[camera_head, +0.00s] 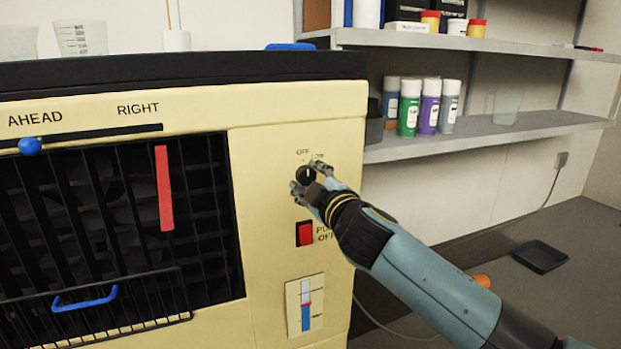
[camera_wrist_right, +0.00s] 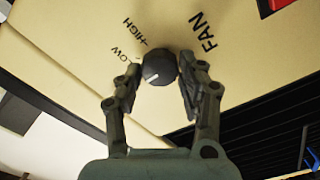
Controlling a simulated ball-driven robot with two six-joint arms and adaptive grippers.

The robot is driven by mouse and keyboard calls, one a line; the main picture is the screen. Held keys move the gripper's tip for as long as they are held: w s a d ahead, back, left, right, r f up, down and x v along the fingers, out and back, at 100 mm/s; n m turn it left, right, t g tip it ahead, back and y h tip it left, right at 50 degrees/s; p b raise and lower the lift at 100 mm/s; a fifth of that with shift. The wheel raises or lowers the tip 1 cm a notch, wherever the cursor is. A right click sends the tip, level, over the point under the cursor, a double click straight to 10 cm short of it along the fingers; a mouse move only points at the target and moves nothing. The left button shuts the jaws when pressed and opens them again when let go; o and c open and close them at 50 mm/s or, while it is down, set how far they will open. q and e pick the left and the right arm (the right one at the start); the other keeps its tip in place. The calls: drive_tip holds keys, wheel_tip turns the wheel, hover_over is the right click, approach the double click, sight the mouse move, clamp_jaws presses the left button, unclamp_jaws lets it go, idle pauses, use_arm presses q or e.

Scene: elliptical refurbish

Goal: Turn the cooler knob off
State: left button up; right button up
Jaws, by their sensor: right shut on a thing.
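The cooler (camera_head: 270,150) is a cream box with a dark grille, on the left of the head view. Its round black knob (camera_head: 305,174) sits on the front panel, under small "OFF" and "ON"-like lettering that is partly hidden. My right gripper (camera_head: 307,178) is shut on the knob, one finger on each side. In the right wrist view the knob (camera_wrist_right: 158,68) lies between the fingertips (camera_wrist_right: 160,74), with a white pointer line on its face. "LOW", "HIGH" and "FAN" are printed around it. My left gripper is not in view.
A red switch (camera_head: 304,234) and a level gauge (camera_head: 305,305) sit below the knob. A red strip (camera_head: 164,188) hangs before the grille. Shelves (camera_head: 480,135) with bottles stand to the right.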

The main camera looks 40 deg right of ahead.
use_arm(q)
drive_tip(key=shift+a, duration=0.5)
use_arm(e)
drive_tip(key=o, duration=1.2)
drive_tip(key=shift+s+a, duration=0.1)
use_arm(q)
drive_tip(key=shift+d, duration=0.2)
use_arm(e)
drive_tip(key=v, duration=1.1)
drive_tip(key=shift+s+f, duration=0.1)
drive_tip(key=shift+s, duration=0.3)
